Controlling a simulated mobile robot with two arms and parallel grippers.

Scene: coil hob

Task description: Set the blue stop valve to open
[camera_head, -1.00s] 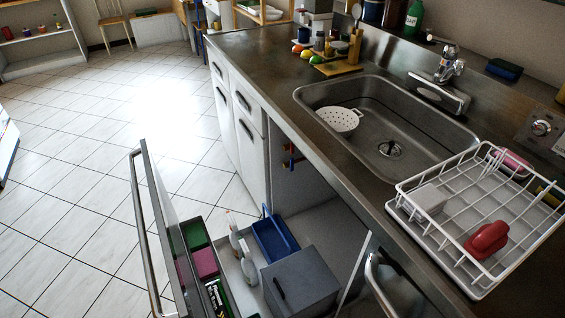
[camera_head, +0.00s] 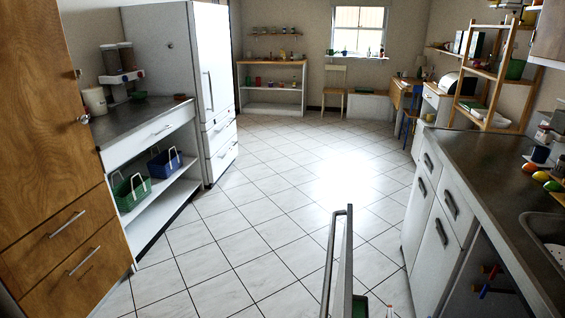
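Under the counter at the lower right, inside the open space below the sink, small valve fittings show. A blue handle (camera_head: 484,291) hangs lowest, and a red handle (camera_head: 491,270) is just above it. They are small and dark, so I cannot tell whether the blue stop valve is open or closed. Neither of my grippers is in view.
An open drawer or door with a long metal handle (camera_head: 333,260) juts up at the bottom middle. The counter (camera_head: 480,165) and sink (camera_head: 548,228) are at right. A wooden cabinet (camera_head: 45,170) and white fridge (camera_head: 180,90) stand at left. The tiled floor (camera_head: 270,210) between is clear.

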